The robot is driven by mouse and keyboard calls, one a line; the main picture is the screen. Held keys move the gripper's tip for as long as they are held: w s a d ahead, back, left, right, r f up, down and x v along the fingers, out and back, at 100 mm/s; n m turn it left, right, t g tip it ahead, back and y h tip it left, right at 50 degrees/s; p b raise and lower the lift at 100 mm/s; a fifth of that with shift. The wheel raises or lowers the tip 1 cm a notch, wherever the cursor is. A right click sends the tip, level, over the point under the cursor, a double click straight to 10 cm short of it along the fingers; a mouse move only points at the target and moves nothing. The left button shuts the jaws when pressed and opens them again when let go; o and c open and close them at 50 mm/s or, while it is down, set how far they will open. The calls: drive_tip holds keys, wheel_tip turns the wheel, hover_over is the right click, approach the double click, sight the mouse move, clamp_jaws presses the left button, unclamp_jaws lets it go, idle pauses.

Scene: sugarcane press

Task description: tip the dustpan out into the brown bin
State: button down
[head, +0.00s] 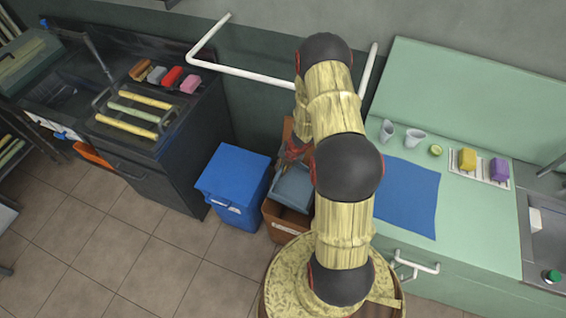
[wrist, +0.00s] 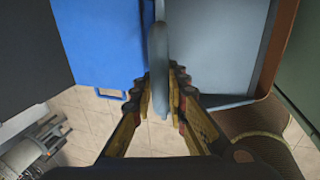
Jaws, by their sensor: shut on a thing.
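The grey-blue dustpan (head: 293,187) is at the mouth of the brown bin (head: 287,225), partly hidden by my arm in the head view. My gripper (wrist: 160,98) is shut on the dustpan's upright grey handle in the wrist view. The dustpan's broad flat pan (wrist: 213,50) extends to the right of the handle, with the brown bin's edge (wrist: 280,48) along its right side. The pan looks tilted in the head view. I see no sweepings on its visible face, and the inside of the bin is mostly hidden.
A closed blue bin (head: 234,183) stands immediately left of the brown bin. A dark counter with cane pieces and sponges (head: 160,110) is further left. A green counter (head: 480,215) with a blue mat (head: 410,200) is right. Tiled floor is clear in front left.

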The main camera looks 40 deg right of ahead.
drive_tip(key=shift+w+a+f+g+p, duration=0.15)
drive_tip(key=shift+w+g+p, duration=0.2)
drive_tip(key=shift+p, duration=1.95)
drive_tip(key=shift+f+h+p, duration=0.1)
drive_tip(key=shift+h+p, duration=0.2)
drive_tip(key=shift+p, duration=0.75)
drive_tip(key=shift+a+f+g+p, duration=0.1)
drive_tip(key=shift+f+g+p, duration=0.3)
drive_tip(key=shift+p, duration=0.55)
